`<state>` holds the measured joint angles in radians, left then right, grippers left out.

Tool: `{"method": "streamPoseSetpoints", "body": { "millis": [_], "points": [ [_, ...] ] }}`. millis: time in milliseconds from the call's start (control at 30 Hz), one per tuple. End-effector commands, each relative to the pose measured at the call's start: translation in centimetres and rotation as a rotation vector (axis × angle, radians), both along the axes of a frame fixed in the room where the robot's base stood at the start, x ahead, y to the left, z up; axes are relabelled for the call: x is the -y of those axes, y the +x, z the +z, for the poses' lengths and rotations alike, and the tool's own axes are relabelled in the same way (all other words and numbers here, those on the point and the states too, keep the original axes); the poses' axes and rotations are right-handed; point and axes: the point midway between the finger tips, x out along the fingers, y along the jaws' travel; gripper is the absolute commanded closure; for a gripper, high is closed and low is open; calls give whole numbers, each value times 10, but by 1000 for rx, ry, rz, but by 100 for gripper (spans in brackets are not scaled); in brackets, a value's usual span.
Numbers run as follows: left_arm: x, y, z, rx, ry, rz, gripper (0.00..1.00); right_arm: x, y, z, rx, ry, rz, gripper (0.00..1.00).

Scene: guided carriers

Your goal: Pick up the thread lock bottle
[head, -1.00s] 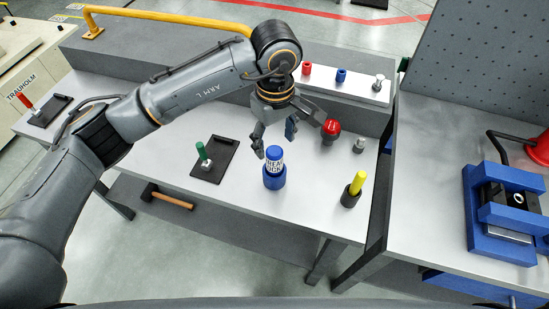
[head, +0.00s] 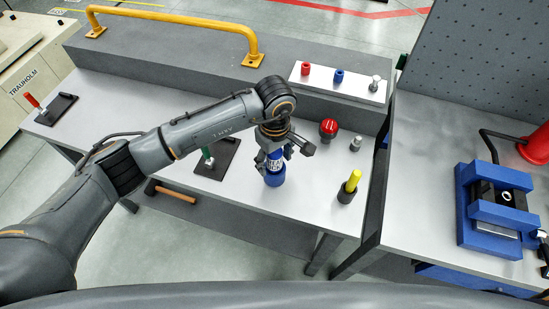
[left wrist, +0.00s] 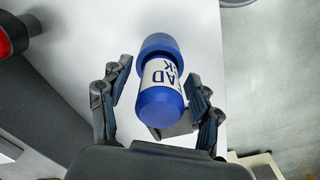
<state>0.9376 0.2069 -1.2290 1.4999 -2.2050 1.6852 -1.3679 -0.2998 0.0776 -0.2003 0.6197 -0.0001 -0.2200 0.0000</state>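The thread lock bottle (head: 275,166) is blue with a white label and stands upright in a blue round holder (head: 274,180) on the grey bench. In the left wrist view the bottle (left wrist: 160,104) lies between the two fingers, with its holder (left wrist: 158,44) beyond it. My left gripper (head: 277,158) is over the bottle and partly hides its top in the head view. Its fingers are open on either side, with small gaps to the bottle in the left wrist view. My right gripper is not in view.
A red ball-topped knob (head: 328,127), a small metal part (head: 356,143) and a yellow marker-like item in a black holder (head: 349,188) stand to the right. A black plate with a green-handled tool (head: 217,160) lies left. A raised shelf with a yellow rail (head: 185,17) runs behind.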

Motion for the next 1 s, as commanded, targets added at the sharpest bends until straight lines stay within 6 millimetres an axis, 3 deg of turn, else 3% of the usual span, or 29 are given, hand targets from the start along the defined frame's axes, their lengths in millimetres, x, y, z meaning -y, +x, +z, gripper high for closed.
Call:
{"method": "streamPoseSetpoints", "body": {
  "millis": [33, 200, 300, 733, 900, 1000],
  "points": [
    [0, 0, 0, 0, 0, 0, 45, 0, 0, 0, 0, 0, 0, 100],
    [0, 0, 0, 0, 0, 0, 80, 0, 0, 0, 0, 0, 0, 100],
    [0, 0, 0, 0, 0, 0, 96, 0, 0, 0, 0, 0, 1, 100],
    [0, 1, 7, 3, 0, 0, 96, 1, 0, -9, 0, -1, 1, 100],
    [0, 2, 26, 6, 0, -1, 96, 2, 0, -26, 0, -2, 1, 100],
    [9, -9, 43, 6, -3, -5, 96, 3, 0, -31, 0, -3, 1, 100]
  ]
}}
